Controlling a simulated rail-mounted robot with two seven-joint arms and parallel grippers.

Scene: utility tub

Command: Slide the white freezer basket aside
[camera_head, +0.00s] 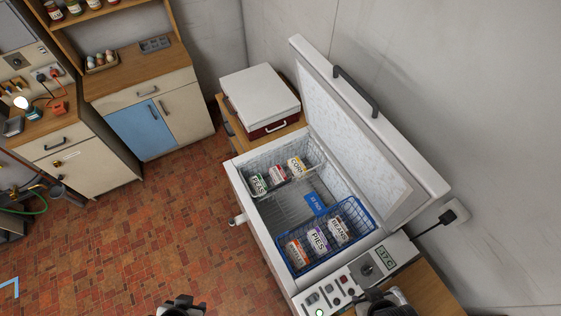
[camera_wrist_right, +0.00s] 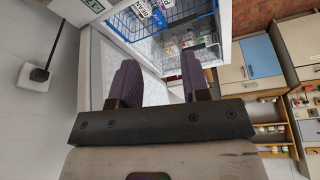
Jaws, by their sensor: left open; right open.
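The white freezer basket (camera_head: 291,182) sits at the far end of the open chest freezer (camera_head: 238,183), with three labelled bags in it. In the right wrist view it is small, beyond the blue basket. The blue wire basket (camera_head: 287,262) sits at the near end with three bags. A blue ice pack (camera_head: 317,203) lies between the baskets. My left gripper (camera_head: 181,302) is at the bottom edge, left of the freezer, open and apart from the baskets. My right gripper (camera_wrist_right: 158,80) is open and empty; in the head view it is near the control panel (camera_head: 350,279).
The freezer lid (camera_head: 365,130) stands open on the right, by the wall. A white-topped red case (camera_head: 260,98) rests on a wooden surface behind the freezer. Cabinets (camera_head: 140,126) line the back left. The brick floor left of the freezer is clear.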

